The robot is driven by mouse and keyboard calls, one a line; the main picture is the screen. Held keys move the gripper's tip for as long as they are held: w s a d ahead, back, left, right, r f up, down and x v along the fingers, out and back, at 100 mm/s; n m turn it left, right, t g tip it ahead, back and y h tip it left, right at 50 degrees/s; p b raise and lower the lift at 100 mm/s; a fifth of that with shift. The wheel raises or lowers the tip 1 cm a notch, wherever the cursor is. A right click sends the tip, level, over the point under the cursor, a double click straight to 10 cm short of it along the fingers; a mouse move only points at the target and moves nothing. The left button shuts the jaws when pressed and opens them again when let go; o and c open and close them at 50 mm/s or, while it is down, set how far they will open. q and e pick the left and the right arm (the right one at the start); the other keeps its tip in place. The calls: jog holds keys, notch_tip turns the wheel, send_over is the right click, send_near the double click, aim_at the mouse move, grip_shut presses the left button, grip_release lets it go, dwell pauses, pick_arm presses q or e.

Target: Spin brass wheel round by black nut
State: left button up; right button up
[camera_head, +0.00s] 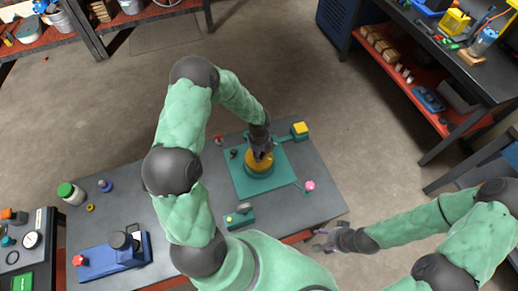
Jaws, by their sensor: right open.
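The brass wheel (259,163) sits on a teal base plate (245,186) on the grey bench. My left gripper (262,154) is directly over the wheel and covers its far part. Its fingers are too small and dark to tell open from shut, or whether they touch the wheel. I cannot make out the black nut for sure; it may be hidden under the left gripper. My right gripper (324,240) is open and empty, off the bench's near right edge.
On or beside the plate are a yellow-topped teal block (299,130), a pink knob (310,186) and a teal unit with a yellow button (240,217). A blue device (113,259) and a green-lidded jar (70,193) stand left. Open floor lies beyond.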

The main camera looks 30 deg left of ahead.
pick_arm(q)
jog(key=m+p, duration=0.5)
jog(key=m, duration=0.1)
jog(key=shift+r+m, duration=0.15)
jog(key=shift+m, duration=0.15)
jog(key=shift+m+p, duration=0.65)
jog(key=shift+m, duration=0.45)
jog(key=o, duration=1.2)
jog(key=shift+f, duration=0.2)
jog(key=shift+o, duration=0.2)
